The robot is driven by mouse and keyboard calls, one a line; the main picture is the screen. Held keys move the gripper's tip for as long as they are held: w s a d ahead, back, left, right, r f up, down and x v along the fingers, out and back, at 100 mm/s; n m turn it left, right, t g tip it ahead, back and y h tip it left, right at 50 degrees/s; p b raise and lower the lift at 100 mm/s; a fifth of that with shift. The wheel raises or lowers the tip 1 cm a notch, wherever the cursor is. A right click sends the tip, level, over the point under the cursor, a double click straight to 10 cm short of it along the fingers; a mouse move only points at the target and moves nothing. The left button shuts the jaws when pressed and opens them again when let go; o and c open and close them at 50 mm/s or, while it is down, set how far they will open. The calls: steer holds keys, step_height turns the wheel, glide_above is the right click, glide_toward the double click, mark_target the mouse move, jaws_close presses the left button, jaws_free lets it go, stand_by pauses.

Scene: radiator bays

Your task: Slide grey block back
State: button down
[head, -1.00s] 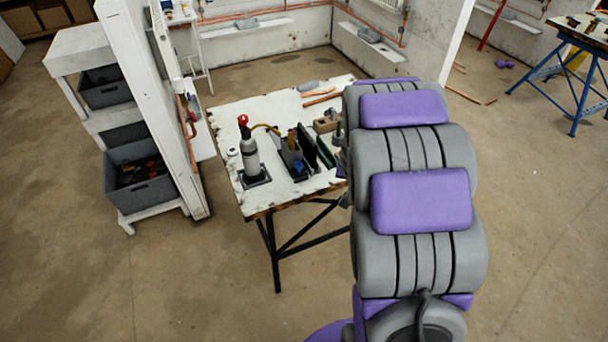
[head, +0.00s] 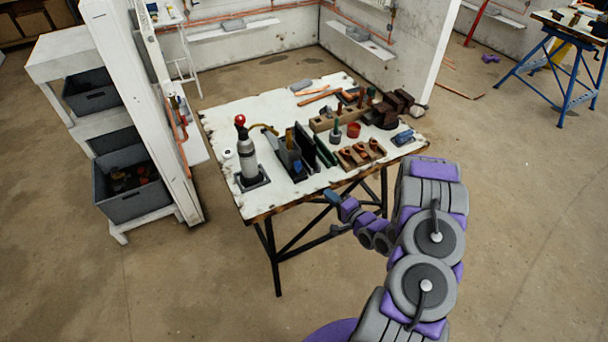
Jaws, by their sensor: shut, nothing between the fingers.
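A small grey block-like piece (head: 301,85) lies flat near the back edge of the white-topped workbench (head: 222,117). Other grey pieces rest on the left wall ledge (head: 232,25) and the right wall ledge (head: 356,34); which one is the task's grey block I cannot tell. My gripper (head: 330,196) is shut and empty at the bench's front edge, with its small tips pointing left. It is well apart from all these grey pieces.
The bench holds a bottle with a red top (head: 246,150), a dark tool holder (head: 289,158), wooden blocks (head: 360,153) and a dark vise (head: 385,110). A white shelf with grey bins (head: 130,185) stands left. A blue trestle (head: 555,75) stands far right. Floor in front is clear.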

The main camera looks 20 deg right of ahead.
steer(key=m+t, duration=0.1)
steer(key=b, duration=0.3)
glide_toward(300, 165)
steer(key=w, duration=0.1)
steer(key=w+f, duration=0.1)
steer(key=w, duration=0.1)
steer(key=w+a+f, duration=0.1)
steer(key=w, duration=0.1)
steer(key=shift+w+f, duration=0.1)
steer(key=shift+w, duration=0.65)
steer(key=shift+a, duration=0.1)
steer(key=shift+w, duration=0.55)
steer(key=w+p, duration=0.2)
steer(key=w, duration=0.1)
steer(key=shift+a+r, duration=0.1)
steer(key=shift+r, duration=0.15)
steer(key=shift+w+f, duration=0.15)
steer(key=shift+w, duration=0.25)
